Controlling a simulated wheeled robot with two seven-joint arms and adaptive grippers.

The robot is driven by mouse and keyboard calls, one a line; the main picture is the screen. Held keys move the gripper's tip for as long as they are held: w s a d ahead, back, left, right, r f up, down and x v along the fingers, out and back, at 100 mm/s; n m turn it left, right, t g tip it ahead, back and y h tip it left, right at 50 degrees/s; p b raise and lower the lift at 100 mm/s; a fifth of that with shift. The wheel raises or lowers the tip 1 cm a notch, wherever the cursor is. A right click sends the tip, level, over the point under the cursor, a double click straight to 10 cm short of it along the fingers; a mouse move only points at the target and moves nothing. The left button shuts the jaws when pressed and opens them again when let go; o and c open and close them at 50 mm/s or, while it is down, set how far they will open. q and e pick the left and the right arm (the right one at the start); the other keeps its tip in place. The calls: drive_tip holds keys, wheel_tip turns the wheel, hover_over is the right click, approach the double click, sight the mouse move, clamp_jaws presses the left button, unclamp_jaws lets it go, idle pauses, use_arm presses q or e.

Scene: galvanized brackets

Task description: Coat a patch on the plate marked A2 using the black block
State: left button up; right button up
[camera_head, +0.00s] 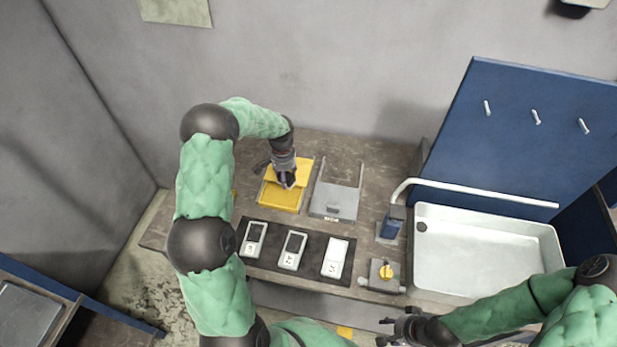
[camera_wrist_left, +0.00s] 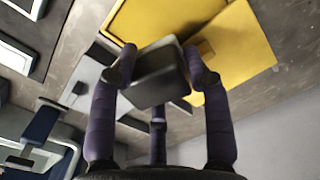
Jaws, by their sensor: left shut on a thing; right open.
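My left gripper (camera_head: 287,180) is shut on the black block (camera_wrist_left: 160,76). In the left wrist view the dark block sits between the fingers, above the yellow tray. In the head view the block is mostly hidden by the fingers. The left and middle plates show dark panels; the right one looks mostly white. Their small marks are too small to read, so I cannot tell which is A2. My right gripper (camera_head: 384,329) is open and empty at the bottom.
The yellow tray (camera_head: 279,203) is beside a grey tray (camera_head: 335,205) with a label. A blue upright piece (camera_head: 390,228) and a small grey device with a yellow knob (camera_head: 385,272) stand near the white sink (camera_head: 480,285). A blue pegboard (camera_head: 520,150) rises behind the sink.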

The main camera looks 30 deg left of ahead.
sight(281, 192)
use_arm(q)
drive_tip(key=shift+s+a+r, duration=0.1)
drive_tip(key=shift+s+a, duration=0.1)
drive_tip(key=shift+a, duration=0.6)
drive_tip(key=shift+s+a+f, duration=0.1)
drive_tip(key=shift+a+f, duration=0.15)
drive_tip(key=shift+a, duration=0.1)
drive_tip(key=shift+f+b, duration=1.25)
drive_tip(key=shift+f, duration=1.65)
use_arm(e)
drive_tip(key=shift+f, duration=0.95)
use_arm(q)
drive_tip(key=shift+f+b, duration=0.55)
use_arm(e)
drive_tip(key=shift+f, duration=0.55)
use_arm(q)
drive_tip(key=shift+r+p, duration=1.8)
drive_tip(key=shift+r, duration=1.75)
use_arm(e)
wheel_tip(281, 192, up, 4)
drive_tip(key=shift+f, duration=0.25)
